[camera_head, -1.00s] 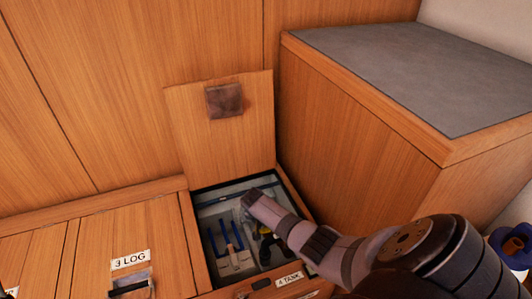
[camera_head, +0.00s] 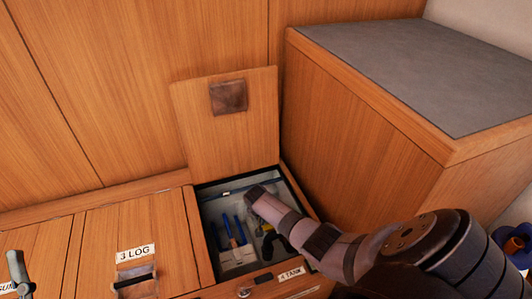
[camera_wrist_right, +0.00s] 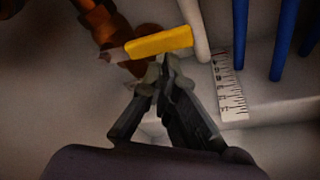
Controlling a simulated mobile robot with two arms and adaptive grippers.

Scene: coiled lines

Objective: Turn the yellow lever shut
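The yellow lever (camera_wrist_right: 158,42) shows in the right wrist view, lying nearly level across the picture, with a dark red-orange round fitting (camera_wrist_right: 140,68) partly behind it. My right gripper (camera_wrist_right: 158,74) is just below the lever, its fingertips brought together with nothing visible between them. I cannot tell whether the tips touch the lever. In the head view my right arm reaches into the open compartment marked 4 TANK (camera_head: 290,273); the lever is not clearly visible there. A grey piece (camera_head: 17,268) at the left edge may be part of my left gripper; its state cannot be read.
Blue rods (camera_wrist_right: 283,40), a pale post (camera_wrist_right: 194,30) and a white scale (camera_wrist_right: 229,88) stand right of the lever. The raised wooden lid (camera_head: 225,135) is behind the compartment. A wooden cabinet (camera_head: 360,130) rises to the right. The 3 LOG lid (camera_head: 136,252) is closed.

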